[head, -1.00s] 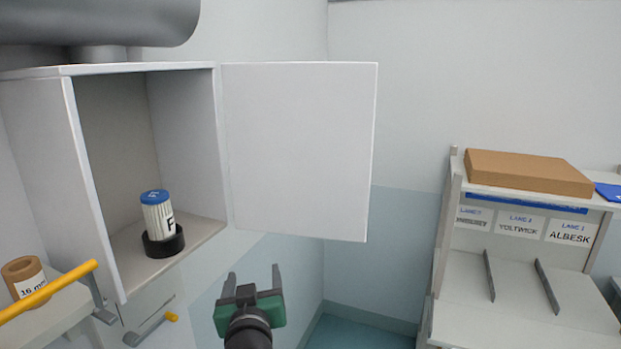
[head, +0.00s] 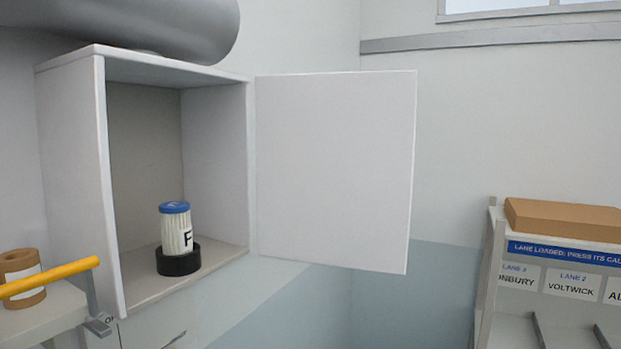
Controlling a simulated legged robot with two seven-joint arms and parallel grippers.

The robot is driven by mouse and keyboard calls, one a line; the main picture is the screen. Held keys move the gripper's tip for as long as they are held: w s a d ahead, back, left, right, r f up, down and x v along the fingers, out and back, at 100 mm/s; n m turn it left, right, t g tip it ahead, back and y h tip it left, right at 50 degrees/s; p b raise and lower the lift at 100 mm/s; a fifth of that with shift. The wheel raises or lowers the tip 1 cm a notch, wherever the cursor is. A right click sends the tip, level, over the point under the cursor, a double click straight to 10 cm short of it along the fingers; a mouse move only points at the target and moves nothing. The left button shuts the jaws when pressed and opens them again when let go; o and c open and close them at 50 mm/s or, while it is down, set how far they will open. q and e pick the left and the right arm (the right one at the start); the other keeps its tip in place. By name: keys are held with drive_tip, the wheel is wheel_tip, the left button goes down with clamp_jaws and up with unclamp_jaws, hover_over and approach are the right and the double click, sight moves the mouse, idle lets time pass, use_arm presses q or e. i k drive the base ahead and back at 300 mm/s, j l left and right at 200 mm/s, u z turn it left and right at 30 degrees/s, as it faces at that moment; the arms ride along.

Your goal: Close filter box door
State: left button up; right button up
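The filter box (head: 73,160) is a white cabinet on the wall at the left. Its white door (head: 335,170) is hinged on the right side and stands wide open, swung out to the right. Inside, a white pleated filter (head: 176,235) with a blue top and a letter F stands upright in a black round base (head: 178,260). Neither of my grippers shows in the current head view.
A yellow bar (head: 50,277) and a brown roll (head: 22,275) are at a shelf at lower left. A grey pipe (head: 150,25) runs above the box. At right stands a lane rack (head: 487,270) with a cardboard box (head: 565,219) on top. The space before the door looks clear.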

sight(335, 151)
drive_tip(key=i+l+u, duration=0.3)
drive_tip(key=u, duration=0.15)
drive_tip(key=i+l+u, duration=0.2)
drive_tip(key=l+u, duration=0.2)
drive_tip(key=i+l+u, duration=0.15)
drive_tip(key=l+u, duration=0.3)
drive_tip(key=l, duration=0.15)
drive_tip(key=l+u, duration=0.85)
drive_tip(key=l, duration=0.2)
drive_tip(key=k+l+u, duration=0.1)
drive_tip(key=l+u, duration=0.35)
drive_tip(key=k+l+u, duration=0.2)
drive_tip(key=l+u, duration=0.25)
drive_tip(key=l, duration=0.15)
